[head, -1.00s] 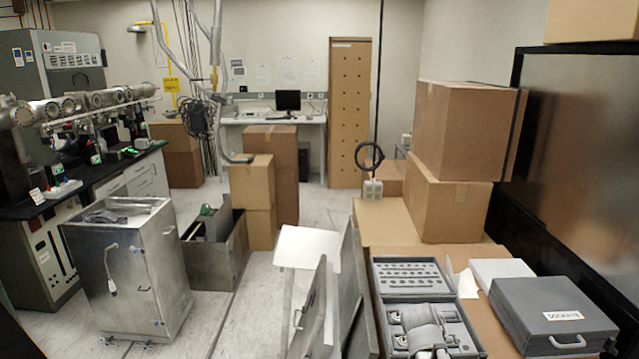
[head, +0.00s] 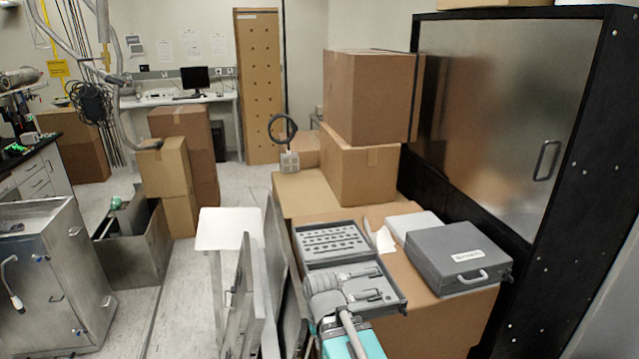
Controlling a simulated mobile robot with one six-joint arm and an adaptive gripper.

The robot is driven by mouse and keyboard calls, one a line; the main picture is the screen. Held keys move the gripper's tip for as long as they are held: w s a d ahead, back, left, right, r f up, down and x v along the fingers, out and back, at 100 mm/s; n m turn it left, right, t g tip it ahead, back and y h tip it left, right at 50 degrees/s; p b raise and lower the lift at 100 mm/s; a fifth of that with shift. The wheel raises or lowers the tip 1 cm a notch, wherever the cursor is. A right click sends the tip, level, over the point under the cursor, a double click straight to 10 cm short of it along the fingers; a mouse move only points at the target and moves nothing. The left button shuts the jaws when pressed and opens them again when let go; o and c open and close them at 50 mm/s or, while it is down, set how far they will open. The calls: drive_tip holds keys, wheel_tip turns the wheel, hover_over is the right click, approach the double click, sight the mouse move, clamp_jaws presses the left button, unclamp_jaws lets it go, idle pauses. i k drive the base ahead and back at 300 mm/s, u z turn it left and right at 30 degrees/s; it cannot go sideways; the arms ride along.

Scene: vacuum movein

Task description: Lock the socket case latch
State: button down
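A dark grey case (head: 437,249) lies closed on a cardboard box at the right. Its front has a white label that seems to read "SOCKETS", and a light handle. Its latches are too small to make out, so I cannot tell whether they are locked. The arm parts appear apart from the closed case.
A pale grey flat case (head: 408,222) lies behind the closed case. Cardboard boxes (head: 365,95) are stacked behind. A black-framed metal panel (head: 500,110) stands close on the right. Metal panels (head: 275,265) stand left of the open case. Floor (head: 185,285) is clear further left.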

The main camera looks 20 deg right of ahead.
sight(506, 277)
drive_tip(key=z, duration=1.25)
